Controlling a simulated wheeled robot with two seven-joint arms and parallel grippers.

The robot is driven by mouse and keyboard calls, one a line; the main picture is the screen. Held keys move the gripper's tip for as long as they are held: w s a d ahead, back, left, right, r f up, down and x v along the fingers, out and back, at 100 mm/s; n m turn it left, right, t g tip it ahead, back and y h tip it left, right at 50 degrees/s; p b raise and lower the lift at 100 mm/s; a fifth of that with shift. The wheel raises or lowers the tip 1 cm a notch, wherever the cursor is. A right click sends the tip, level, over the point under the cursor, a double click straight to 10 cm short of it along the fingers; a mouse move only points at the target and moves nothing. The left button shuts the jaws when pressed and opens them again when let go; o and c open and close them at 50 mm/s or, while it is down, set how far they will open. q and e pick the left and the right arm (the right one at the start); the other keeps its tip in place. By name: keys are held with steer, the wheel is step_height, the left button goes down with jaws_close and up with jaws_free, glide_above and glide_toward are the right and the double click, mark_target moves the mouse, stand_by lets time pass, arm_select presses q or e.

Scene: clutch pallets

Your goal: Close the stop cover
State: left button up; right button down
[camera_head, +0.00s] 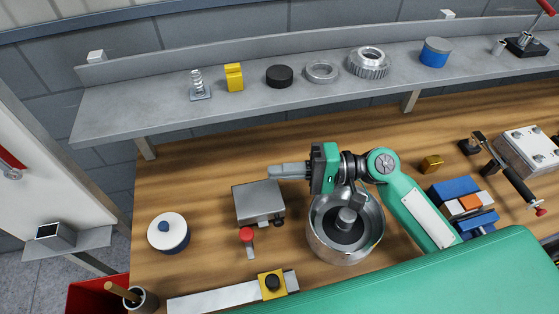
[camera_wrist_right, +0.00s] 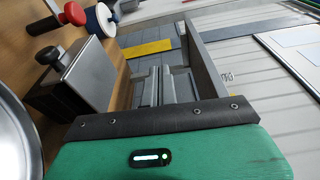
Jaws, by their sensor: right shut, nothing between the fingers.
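A grey metal box with a flat, plate-like top (camera_head: 258,202) lies on the wooden bench; it may be the stop cover, but I cannot tell for sure. It also shows at the left in the right wrist view (camera_wrist_right: 88,78), with a dark knob at its edge. A red-knobbed lever (camera_head: 247,236) is just in front of it. My right gripper (camera_head: 272,171) is shut and empty, pointing left, near the box's far right corner. Its grey fingers (camera_wrist_right: 165,85) are beside the box in the wrist view; contact cannot be told. My left gripper is not in view.
A round metal bowl (camera_head: 322,238) stands under my right arm. A white and blue round part (camera_head: 168,232) is at the left. A rail with a yellow block (camera_head: 272,283) lies in front. A grey shelf (camera_head: 150,116) with several parts runs behind.

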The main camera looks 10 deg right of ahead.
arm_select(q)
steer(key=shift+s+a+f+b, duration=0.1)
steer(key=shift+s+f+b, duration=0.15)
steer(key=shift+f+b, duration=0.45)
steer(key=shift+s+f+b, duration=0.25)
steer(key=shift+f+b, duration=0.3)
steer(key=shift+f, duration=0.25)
arm_select(e)
steer(key=shift+s+f, duration=1.3)
steer(key=shift+s, duration=0.25)
arm_select(q)
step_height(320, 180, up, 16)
steer(key=p, duration=1.6)
arm_select(e)
step_height(320, 180, up, 20)
